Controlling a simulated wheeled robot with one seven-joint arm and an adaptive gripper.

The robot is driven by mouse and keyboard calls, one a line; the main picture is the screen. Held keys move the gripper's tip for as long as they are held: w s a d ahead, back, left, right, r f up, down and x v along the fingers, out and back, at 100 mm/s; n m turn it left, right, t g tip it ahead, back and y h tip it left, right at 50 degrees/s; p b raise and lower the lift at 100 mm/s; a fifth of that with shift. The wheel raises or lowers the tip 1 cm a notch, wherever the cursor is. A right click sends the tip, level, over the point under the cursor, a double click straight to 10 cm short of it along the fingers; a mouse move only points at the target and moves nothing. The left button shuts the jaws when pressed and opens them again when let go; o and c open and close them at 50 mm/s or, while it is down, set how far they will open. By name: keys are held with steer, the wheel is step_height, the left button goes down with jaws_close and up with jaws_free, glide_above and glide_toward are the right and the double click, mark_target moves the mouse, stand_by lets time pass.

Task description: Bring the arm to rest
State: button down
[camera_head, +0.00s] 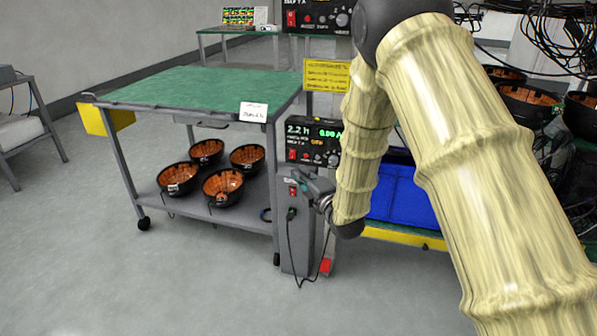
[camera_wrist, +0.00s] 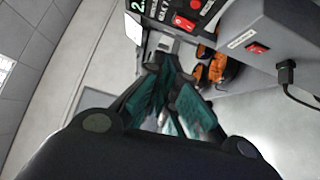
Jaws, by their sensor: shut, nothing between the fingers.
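In the wrist view, my gripper (camera_wrist: 168,68) is shut with nothing between its dark, teal-padded fingers. Its tips are close to a grey unit with a red switch (camera_wrist: 257,47) and a black plugged cable. I cannot tell whether they touch it. In the head view, my arm comes down from the upper right and bends at a low black joint. My gripper (camera_head: 318,188) is small there, beside the upper part of the grey upright unit (camera_head: 298,245), and its fingers are hard to make out.
A green-topped cart (camera_head: 190,88) stands left, with several black-and-orange bowls (camera_head: 222,186) on its lower shelf. A black instrument panel (camera_head: 313,140) is above the grey unit. Blue bins (camera_head: 405,200) and tangled cables (camera_head: 545,35) are at the right. The floor in front is clear.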

steer(key=s+d+f+m+g+h, duration=0.25)
steer(key=s+f, duration=0.25)
steer(key=f, duration=0.3)
steer(key=s+d+f+m+g+h, duration=0.1)
steer(key=s+d+f+m, duration=0.25)
steer(key=f, duration=0.45)
steer(key=s+d+f+m+g+h, duration=0.1)
steer(key=s+d+f+m+g, duration=0.1)
steer(key=s+f+m, duration=0.35)
steer(key=s+d+f+m+g+h, duration=0.1)
steer(key=s+d+f+m+g, duration=0.25)
steer(key=s+f, duration=0.65)
steer(key=s+d+f+m+g+h, duration=0.3)
steer(key=s+f, duration=0.4)
steer(key=s, duration=0.7)
steer(key=s+m+g, duration=0.5)
steer(key=s+m, duration=0.1)
steer(key=s, duration=1.2)
step_height(320, 180, up, 23)
steer(key=p, duration=2.5)
steer(key=shift+w+d+y, duration=0.35)
steer(key=shift+w+d, duration=0.05)
steer(key=shift+d, duration=0.05)
